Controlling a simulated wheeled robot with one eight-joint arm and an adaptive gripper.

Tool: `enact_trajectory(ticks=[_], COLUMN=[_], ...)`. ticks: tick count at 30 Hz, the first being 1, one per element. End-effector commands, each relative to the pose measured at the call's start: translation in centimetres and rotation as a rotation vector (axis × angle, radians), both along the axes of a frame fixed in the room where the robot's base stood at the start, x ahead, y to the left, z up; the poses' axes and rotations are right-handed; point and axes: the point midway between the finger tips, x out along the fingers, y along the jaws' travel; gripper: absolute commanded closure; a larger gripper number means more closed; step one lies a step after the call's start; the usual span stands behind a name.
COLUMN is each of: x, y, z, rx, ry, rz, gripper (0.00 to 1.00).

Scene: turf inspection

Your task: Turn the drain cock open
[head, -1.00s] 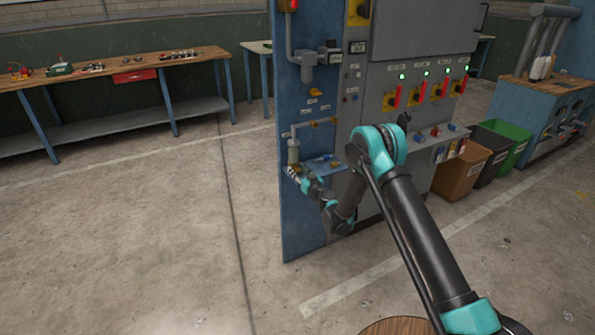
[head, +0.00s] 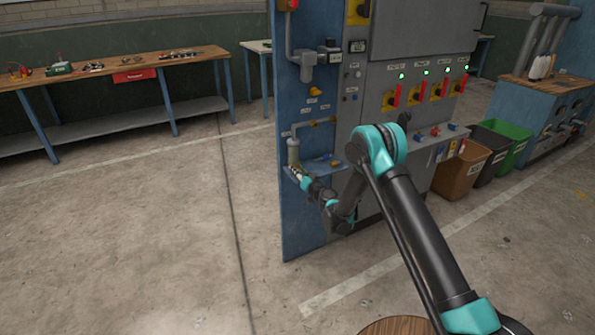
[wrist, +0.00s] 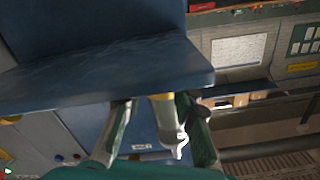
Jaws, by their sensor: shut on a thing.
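The drain cock (wrist: 167,115), a pale grey cylinder with a yellow collar, hangs below the edge of a blue shelf (wrist: 110,68) in the wrist view. My gripper (wrist: 153,105) reaches up from below with one finger on each side of the cock and is shut on it. The exact contact is partly hidden by the shelf and fingers. In the head view my gripper (head: 297,172) is at the small shelf on the blue panel (head: 300,225), just below a pale cylindrical bowl (head: 294,151). The cock itself is too small to make out there.
Grey cabinet with red-handled switches (head: 419,92) stands right of the panel. Brown (head: 460,170) and green bins stand farther right. A workbench (head: 110,73) is at the back left. The floor left of the panel is clear.

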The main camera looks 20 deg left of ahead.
Motion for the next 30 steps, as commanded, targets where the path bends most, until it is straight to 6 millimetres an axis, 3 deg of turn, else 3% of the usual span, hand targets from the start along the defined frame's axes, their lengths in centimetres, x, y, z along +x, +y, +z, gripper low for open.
enact_trajectory(ticks=[7, 8, 13, 23, 30], x=[-0.05, -0.05, -0.03, -0.02, -0.07], y=[-0.07, -0.07, -0.05, -0.02, 0.02], z=[-0.04, -0.04, -0.03, -0.01, 0.01], rx=[0.0, 0.0, -0.001, -0.006, -0.097], ry=[0.0, 0.0, -0.001, -0.008, -0.114], rz=[0.0, 0.0, 0.0, 0.0, 0.0], gripper=[1.0, 0.7, 0.5, 0.5, 0.5])
